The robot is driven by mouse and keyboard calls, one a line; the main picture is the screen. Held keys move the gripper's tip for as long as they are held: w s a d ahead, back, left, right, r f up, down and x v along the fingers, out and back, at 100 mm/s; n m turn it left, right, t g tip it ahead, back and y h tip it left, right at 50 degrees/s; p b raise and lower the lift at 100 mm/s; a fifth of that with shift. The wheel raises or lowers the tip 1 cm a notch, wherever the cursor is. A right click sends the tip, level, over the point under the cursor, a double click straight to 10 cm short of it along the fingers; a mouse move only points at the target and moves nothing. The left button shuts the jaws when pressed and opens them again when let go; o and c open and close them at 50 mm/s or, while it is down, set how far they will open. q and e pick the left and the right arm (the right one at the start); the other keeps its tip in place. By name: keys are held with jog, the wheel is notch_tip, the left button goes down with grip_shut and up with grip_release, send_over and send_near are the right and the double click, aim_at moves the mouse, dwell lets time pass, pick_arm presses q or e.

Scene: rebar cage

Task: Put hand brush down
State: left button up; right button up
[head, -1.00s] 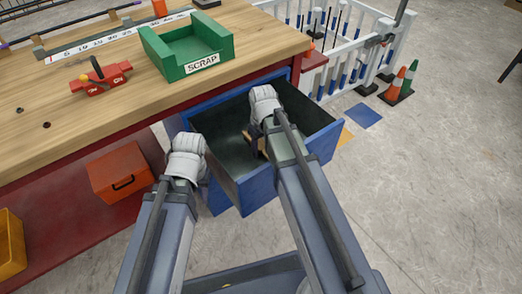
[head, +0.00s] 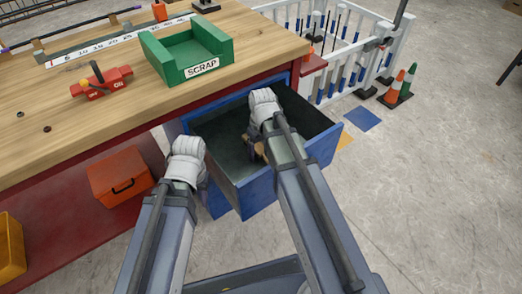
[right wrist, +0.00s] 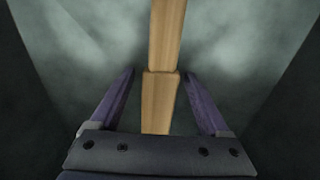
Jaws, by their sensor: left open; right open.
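The hand brush (right wrist: 160,90) shows in the right wrist view as a pale wooden bar, running from the top edge down between my fingers. In the head view only a small tan part of it (head: 260,149) shows, inside the open blue drawer (head: 262,190). My right gripper (right wrist: 159,74) is open, with one purple finger on each side of the wood and a gap on both sides. In the head view my right gripper (head: 253,147) is down in the drawer, mostly hidden by its wrist. My left gripper (head: 204,180) is open by the drawer's left side, its fingers mostly hidden.
The wooden workbench (head: 60,140) stands behind the drawer. An orange box (head: 120,180) sits on the lower shelf.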

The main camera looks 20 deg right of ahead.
pick_arm(q)
notch_tip(320, 180, up, 12)
jog(key=p, duration=1.1)
jog(key=shift+d, duration=0.15)
pick_arm(e)
notch_tip(320, 180, up, 12)
pick_arm(q)
jog(key=shift+f, duration=0.1)
pick_arm(e)
jog(key=shift+s+f, duration=0.1)
jog(key=shift+f, duration=0.05)
notch_tip(320, 180, up, 21)
jog(key=h+p, duration=0.1)
jog(key=p, duration=2.1)
send_over(261, 150)
jog(key=s+a, duration=1.1)
jog(key=s, duration=0.1)
pick_arm(q)
notch_tip(261, 150, up, 21)
jog(key=shift+r, duration=0.2)
pick_arm(e)
jog(key=shift+s+r, duration=0.2)
jog(key=shift+r, duration=0.1)
pick_arm(q)
jog(key=shift+d, duration=0.1)
pick_arm(e)
jog(key=shift+d+g, duration=0.15)
jog(key=shift+g, duration=0.15)
